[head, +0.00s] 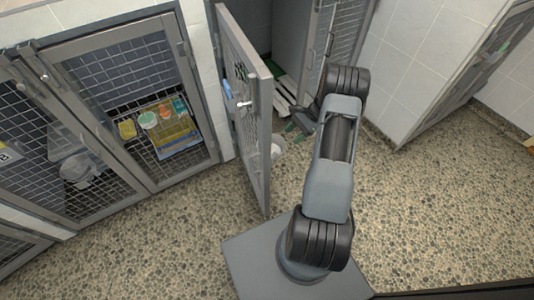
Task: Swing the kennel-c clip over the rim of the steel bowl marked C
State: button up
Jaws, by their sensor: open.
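My gripper (303,119) is at the far end of my arm, low by the opening of the middle kennel, and is partly hidden by the arm. It is open, and I see nothing held in it. A small pale grey round thing (278,146) shows on the floor between the open door and my arm. It may be the steel bowl, but no letter C can be read on it. I cannot make out the kennel-c clip or its position relative to any rim.
A mesh kennel door (249,110) stands swung open left of my arm, with a white latch on it. A shut kennel (160,100) at left holds a basket (178,135) with colourful items. White tiled walls (425,50) stand at right. The pebbled floor (440,215) at right is clear.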

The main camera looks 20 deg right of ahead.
jog(key=b+x, duration=0.1)
jog(key=x, duration=0.3)
jog(key=b+x, duration=0.1)
jog(key=x, duration=0.4)
jog(key=b+x, duration=0.1)
jog(key=x, duration=0.4)
jog(key=shift+w+f, duration=0.25)
jog(key=shift+w, duration=0.05)
jog(key=shift+c, duration=0.4)
jog(key=c, duration=0.8)
jog(key=shift+b, duration=0.3)
jog(key=shift+c, duration=0.2)
jog(key=n+g, duration=0.2)
jog(key=shift+w+a+n, duration=0.1)
jog(key=shift+w+n, duration=0.05)
jog(key=shift+n, duration=0.25)
jog(key=shift+n+g+h+b, duration=0.4)
jog(key=shift+n+g, duration=0.5)
jog(key=shift+n, duration=0.3)
jog(key=o, duration=0.9)
